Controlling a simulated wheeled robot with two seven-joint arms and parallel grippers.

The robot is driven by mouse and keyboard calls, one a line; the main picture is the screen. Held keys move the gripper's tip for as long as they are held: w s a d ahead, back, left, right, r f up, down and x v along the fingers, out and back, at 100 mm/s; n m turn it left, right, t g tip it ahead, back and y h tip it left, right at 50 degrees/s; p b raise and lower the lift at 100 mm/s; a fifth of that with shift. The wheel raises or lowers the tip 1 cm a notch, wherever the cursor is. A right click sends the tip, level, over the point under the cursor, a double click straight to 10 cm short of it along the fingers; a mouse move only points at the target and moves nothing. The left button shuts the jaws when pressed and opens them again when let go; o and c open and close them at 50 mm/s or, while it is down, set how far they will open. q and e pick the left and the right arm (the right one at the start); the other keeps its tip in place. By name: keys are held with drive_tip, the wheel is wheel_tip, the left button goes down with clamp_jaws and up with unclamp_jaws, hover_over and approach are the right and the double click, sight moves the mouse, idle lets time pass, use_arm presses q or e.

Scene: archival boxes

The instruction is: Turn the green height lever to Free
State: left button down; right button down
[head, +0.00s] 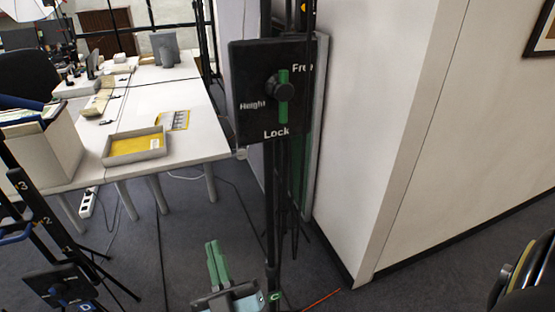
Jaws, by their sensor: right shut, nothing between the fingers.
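The green height lever (284,108) is a narrow upright bar on a round black knob. It sits on a black panel (248,70) fixed to a dark upright stand. White words on the panel read Height at the left, Free at the upper right and Lock at the bottom. The lever's lower end points down towards Lock. My right gripper (213,246), with green fingers, is at the bottom centre, well below the panel and apart from it. It is shut and empty. My left gripper is not in view.
A white table (190,97) at the left holds a tray (107,158), a yellow card (174,120) and boxes. Another stand with a blue-marked control panel (58,286) is at the lower left. A white wall corner (375,130) stands close right of the lever panel. Cables lie on the floor.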

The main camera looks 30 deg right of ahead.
drive_tip(key=s+d+r+m+g+h, duration=0.3)
drive_tip(key=r+m+h, duration=0.2)
drive_tip(key=r+h, duration=0.1)
drive_tip(key=s+d+r+m+g+h, duration=0.3)
drive_tip(key=r+m+h, duration=0.3)
drive_tip(key=h, duration=0.2)
drive_tip(key=shift+r+h, duration=0.35)
drive_tip(key=shift+h, duration=0.05)
drive_tip(key=shift+d, duration=0.1)
drive_tip(key=p, duration=0.4)
approach(281, 108)
wheel_tip(281, 108, up, 4)
drive_tip(key=w+d, duration=0.2)
drive_tip(key=shift+d+r, duration=0.1)
drive_tip(key=shift+d, duration=0.2)
drive_tip(key=shift+w+d, duration=0.3)
drive_tip(key=shift+w, duration=0.05)
drive_tip(key=shift+t, duration=0.4)
